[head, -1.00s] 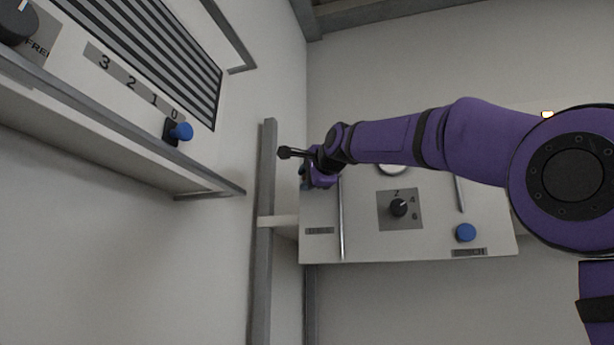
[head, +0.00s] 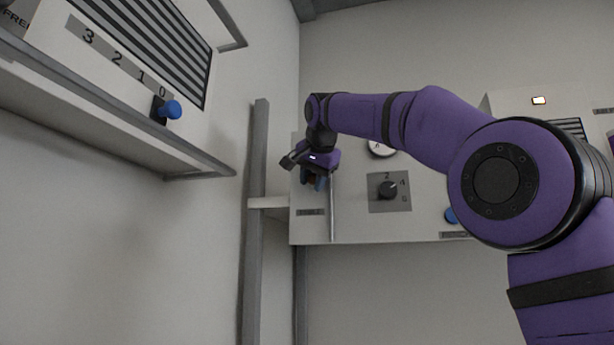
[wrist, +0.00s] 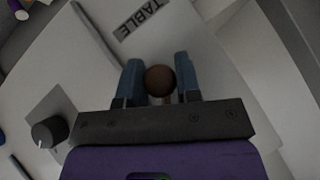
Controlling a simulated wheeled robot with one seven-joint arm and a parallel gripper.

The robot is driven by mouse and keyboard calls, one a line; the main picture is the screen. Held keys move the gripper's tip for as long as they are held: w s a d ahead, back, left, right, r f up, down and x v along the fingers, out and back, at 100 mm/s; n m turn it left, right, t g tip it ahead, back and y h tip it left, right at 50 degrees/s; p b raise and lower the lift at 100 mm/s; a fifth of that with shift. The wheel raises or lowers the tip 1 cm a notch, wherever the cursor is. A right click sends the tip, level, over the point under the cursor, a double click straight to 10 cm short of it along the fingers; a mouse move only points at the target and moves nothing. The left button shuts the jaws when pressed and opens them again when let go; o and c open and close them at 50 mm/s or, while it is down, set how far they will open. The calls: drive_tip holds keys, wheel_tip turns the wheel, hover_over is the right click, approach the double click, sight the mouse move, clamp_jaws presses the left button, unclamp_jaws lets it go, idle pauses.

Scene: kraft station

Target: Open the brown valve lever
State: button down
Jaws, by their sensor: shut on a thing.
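The brown valve lever shows as a round brown knob (wrist: 160,80) in the wrist view, with a short brown stem just below it. My gripper (wrist: 158,84) has its two blue fingers on either side of the knob and is shut on the lever. In the head view my gripper (head: 315,182) is at the left part of a pale panel (head: 350,225), fingers pointing down. A bit of brown (head: 312,180) shows between them. The lever's base is hidden by my gripper.
The panel carries a black dial (head: 388,189), a round gauge (head: 382,148), a vertical rod (head: 332,215) and a blue button (head: 450,215). A grey post (head: 256,200) stands close to its left. A second panel with a blue knob (head: 172,109) is further left.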

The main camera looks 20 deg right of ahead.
drive_tip(key=shift+s+d+f+n+g+h, duration=0.2)
drive_tip(key=shift+s+d+n+g+h, duration=0.2)
drive_tip(key=shift+d+g+h, duration=0.15)
drive_tip(key=shift+s+d+f+n+g+h, duration=0.2)
drive_tip(key=shift+s+d+n+g+h, duration=0.1)
drive_tip(key=shift+d+n+g+h, duration=0.2)
drive_tip(key=c, duration=0.8)
unclamp_jaws()
drive_tip(key=shift+s+a+r, duration=0.1)
drive_tip(key=v, duration=1)
drive_tip(key=shift+s+a+r, duration=0.1)
drive_tip(key=shift+s+a, duration=0.05)
drive_tip(key=shift+s, duration=0.05)
